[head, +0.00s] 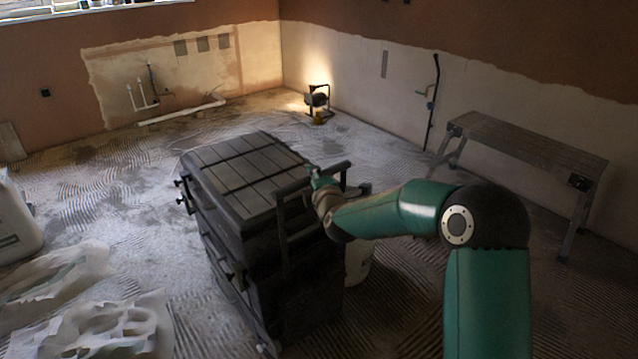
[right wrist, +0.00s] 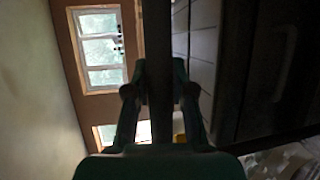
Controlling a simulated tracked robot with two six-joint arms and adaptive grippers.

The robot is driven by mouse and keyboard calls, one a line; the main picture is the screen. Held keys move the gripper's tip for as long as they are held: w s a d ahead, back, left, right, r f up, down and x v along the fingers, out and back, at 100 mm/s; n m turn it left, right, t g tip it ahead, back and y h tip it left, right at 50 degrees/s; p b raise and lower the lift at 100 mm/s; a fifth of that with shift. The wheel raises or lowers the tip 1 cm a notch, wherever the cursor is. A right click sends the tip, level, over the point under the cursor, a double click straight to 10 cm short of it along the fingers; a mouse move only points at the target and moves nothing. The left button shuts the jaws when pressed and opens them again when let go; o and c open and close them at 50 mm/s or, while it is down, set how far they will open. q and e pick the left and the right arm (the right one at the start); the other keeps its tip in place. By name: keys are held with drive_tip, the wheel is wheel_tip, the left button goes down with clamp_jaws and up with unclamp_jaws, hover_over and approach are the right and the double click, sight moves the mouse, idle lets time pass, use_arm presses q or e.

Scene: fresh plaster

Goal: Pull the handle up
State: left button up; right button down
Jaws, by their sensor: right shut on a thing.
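A black tool chest (head: 250,175) with a ribbed lid stands on the floor in the middle of the head view. Its dark handle (head: 292,187) is a bar frame on the chest's right side, with its top bar near lid height and its legs running down along that side. My right gripper (head: 318,180) is shut on the top bar; its fingers partly hide the bar. In the right wrist view the dark bar (right wrist: 157,45) runs between the two green fingers of the gripper (right wrist: 158,92). My left gripper is not in view.
A trestle bench (head: 525,143) stands by the right wall. A lit work lamp (head: 317,100) is near the far corner. Crumpled pale sheeting (head: 90,315) and a white container (head: 15,220) lie at the left. Another pale container (head: 357,262) stands close behind the chest, partly hidden.

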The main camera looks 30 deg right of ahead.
drive_tip(key=shift+a+r, duration=0.2)
drive_tip(key=shift+r, duration=0.05)
drive_tip(key=c, duration=1.3)
unclamp_jaws()
drive_tip(key=shift+r, duration=0.1)
drive_tip(key=shift+o, duration=1.3)
drive_tip(key=shift+s+a+r, duration=0.1)
drive_tip(key=shift+s+r, duration=0.05)
drive_tip(key=shift+o, duration=0.4)
drive_tip(key=v, duration=1.1)
drive_tip(key=shift+s, duration=0.4)
